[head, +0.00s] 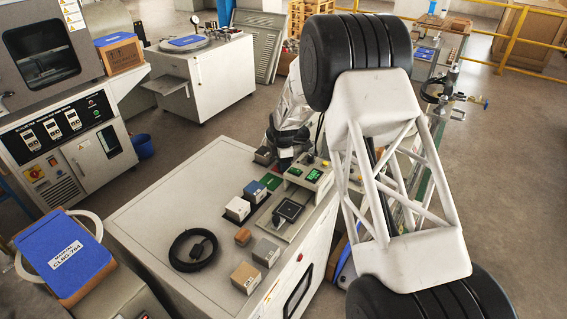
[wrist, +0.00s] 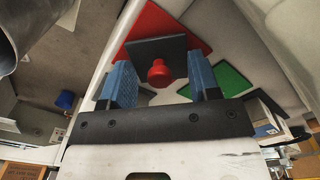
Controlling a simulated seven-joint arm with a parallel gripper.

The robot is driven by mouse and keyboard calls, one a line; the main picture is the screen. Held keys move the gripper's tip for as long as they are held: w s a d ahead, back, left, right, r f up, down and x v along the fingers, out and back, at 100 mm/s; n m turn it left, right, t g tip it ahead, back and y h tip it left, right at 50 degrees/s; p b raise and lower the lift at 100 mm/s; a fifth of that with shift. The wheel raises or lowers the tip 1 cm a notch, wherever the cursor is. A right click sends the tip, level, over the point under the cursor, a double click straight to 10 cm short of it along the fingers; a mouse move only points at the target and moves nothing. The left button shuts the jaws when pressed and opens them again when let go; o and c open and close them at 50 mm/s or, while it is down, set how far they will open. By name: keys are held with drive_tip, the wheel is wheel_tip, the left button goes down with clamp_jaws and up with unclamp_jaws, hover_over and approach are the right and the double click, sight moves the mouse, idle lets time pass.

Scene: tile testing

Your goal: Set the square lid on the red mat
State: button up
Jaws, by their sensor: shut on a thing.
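In the wrist view, my gripper (wrist: 162,82) has two blue ribbed fingers. Between them is the square lid (wrist: 150,50), a dark plate with a round red knob (wrist: 158,72) facing the camera. My gripper is shut on the lid. The red mat (wrist: 152,18) shows behind and around the far part of the lid; the gap between lid and mat is hard to judge. In the head view, my gripper (head: 284,163) is low at the far end of the white bench, and the lid cannot be made out there.
A green mat (wrist: 230,82) lies right of the fingers. A black cable coil (head: 193,250) lies left. A green-display device (head: 305,175) stands close by.

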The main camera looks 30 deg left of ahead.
drive_tip(key=shift+f, duration=0.2)
idle(0.4)
drive_tip(key=o, duration=1.2)
drive_tip(key=shift+o, duration=0.2)
drive_tip(key=shift+r, duration=3)
